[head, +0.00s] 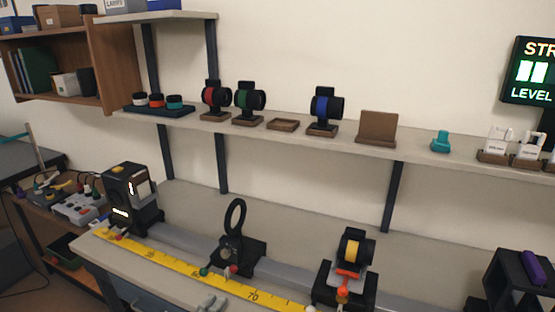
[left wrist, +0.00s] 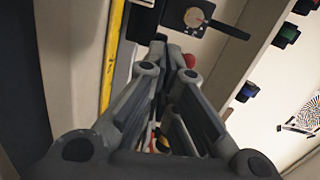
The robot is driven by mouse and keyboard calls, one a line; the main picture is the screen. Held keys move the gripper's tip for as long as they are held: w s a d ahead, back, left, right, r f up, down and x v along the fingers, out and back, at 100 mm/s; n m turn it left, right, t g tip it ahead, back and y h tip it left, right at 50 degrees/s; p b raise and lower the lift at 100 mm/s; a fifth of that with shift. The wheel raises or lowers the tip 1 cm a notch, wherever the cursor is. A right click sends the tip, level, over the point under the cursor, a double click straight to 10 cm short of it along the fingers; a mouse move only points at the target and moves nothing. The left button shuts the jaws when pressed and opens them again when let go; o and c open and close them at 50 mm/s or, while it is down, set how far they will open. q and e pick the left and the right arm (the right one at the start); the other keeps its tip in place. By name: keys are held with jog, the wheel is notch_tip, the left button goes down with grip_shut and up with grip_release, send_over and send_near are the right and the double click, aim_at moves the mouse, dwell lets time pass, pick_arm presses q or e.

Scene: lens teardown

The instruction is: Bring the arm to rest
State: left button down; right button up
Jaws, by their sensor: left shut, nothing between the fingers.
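My left gripper (head: 212,303) shows at the bottom edge of the head view, as grey fingertips in front of the yellow ruler. In the left wrist view my left gripper (left wrist: 168,52) has its fingers together with nothing between them. Its tips point toward a dark mount with a pale round disc (left wrist: 194,17), and a red knob shows just beside them. In the head view the mount with an upright black ring (head: 236,216) stands behind and right of the fingertips. My right gripper is in neither view.
A yellow ruler (head: 185,268) runs along the bench. A lamp box (head: 130,195) stands left; a yellow-faced lens (head: 353,249) sits on a mount right, with a black stand (head: 520,278) farther right. Red (head: 214,97), green (head: 246,101) and blue (head: 324,109) lenses stand on the shelf above.

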pick_arm(q)
jog(key=s+a+f+n+g+y, duration=0.2)
jog(key=s+n+g+y, duration=0.1)
jog(key=s+n, duration=0.4)
jog(key=s+a+f+n+g+y, duration=0.2)
jog(key=s+a+n+g+y, duration=0.15)
jog(key=s+n, duration=0.25)
jog(key=s+d+n+g+h, duration=0.25)
jog(key=s+n+g, duration=0.35)
jog(key=s, duration=1.1)
jog(key=s+f+m+g, duration=0.1)
jog(key=s+f+g, duration=0.15)
jog(key=f, duration=2.55)
jog(key=s+a+f+g, duration=0.1)
jog(key=s+a+f, duration=0.1)
jog(key=s+f, duration=1.2)
jog(key=s, duration=0.2)
jog(key=shift+s+f+y, duration=0.2)
jog(key=shift+s+y, duration=0.1)
jog(key=shift+y, duration=0.1)
